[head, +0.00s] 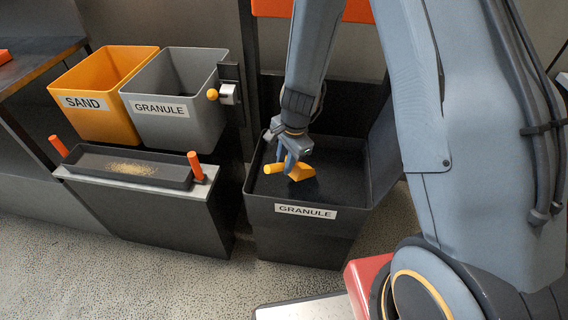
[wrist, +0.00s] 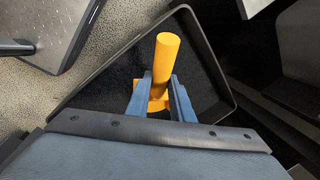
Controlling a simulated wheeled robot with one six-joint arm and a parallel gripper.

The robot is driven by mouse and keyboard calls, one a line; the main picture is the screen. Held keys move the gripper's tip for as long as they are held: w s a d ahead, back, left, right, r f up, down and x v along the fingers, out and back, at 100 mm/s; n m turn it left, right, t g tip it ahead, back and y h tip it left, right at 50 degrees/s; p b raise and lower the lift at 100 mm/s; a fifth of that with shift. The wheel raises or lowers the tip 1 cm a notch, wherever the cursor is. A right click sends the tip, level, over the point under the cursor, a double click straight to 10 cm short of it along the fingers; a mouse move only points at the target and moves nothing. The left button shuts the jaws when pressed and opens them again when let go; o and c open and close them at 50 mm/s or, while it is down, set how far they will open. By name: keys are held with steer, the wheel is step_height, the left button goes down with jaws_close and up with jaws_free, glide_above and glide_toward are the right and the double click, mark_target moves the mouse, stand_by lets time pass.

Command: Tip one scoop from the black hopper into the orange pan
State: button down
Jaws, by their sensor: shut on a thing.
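The black hopper (head: 305,212), labelled GRANULE, stands at the centre with dark granules inside; its rim (wrist: 112,62) also shows in the wrist view. My gripper (head: 289,163) is inside the hopper's mouth, shut on a yellow-orange scoop (head: 303,172). The scoop's handle (wrist: 167,58) sticks out beyond my fingers (wrist: 160,88) in the wrist view. The scoop's bowl is low, near the granules; I cannot tell whether it touches them or holds any. A shallow dark pan (head: 178,180) with orange upright handles and a little tan sand sits at left. No wholly orange pan shows.
An orange bin (head: 82,118) labelled SAND and a grey bin (head: 165,130) labelled GRANULE stand behind the pan. A bracket with an orange knob (head: 213,94) is on the grey bin's right. The pan rests on a dark stand (head: 165,217). Speckled floor lies in front.

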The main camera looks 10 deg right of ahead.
steer(key=shift+g+y, duration=0.3)
steer(key=shift+y, duration=0.2)
steer(key=shift+w+d+f+b, duration=0.2)
steer(key=shift+f+b, duration=0.95)
steer(key=shift+b, duration=0.55)
steer(key=shift+w+d+f+b, duration=0.1)
steer(key=shift+d+f+b, duration=0.15)
steer(key=shift+f+b, duration=1.2)
steer(key=shift+w+d+f+b, duration=0.2)
steer(key=shift+f+b, duration=0.65)
steer(key=shift+b, duration=1.15)
steer(key=shift+w+d+f+b, duration=0.35)
steer(key=shift+d+f+b, duration=0.1)
steer(key=shift+d, duration=0.1)
steer(key=shift+w+d+f+b, duration=0.3)
steer(key=shift+d+f+b, duration=0.1)
steer(key=shift+d+b, duration=0.1)
steer(key=shift+w+d+f+t+h+p, duration=0.2)
steer(key=shift+w+d+p, duration=0.1)
steer(key=shift+d+p, duration=0.2)
steer(key=shift+w+d+f+t+h+p, duration=0.1)
steer(key=shift+w+d+h+p, duration=0.15)
steer(key=shift+d+p, duration=0.25)
steer(key=shift+w+d+f+t+h+p, duration=0.1)
steer(key=shift+w+d+f+h+p, duration=0.05)
steer(key=shift+w+d+p, duration=0.3)
steer(key=shift+d, duration=0.1)
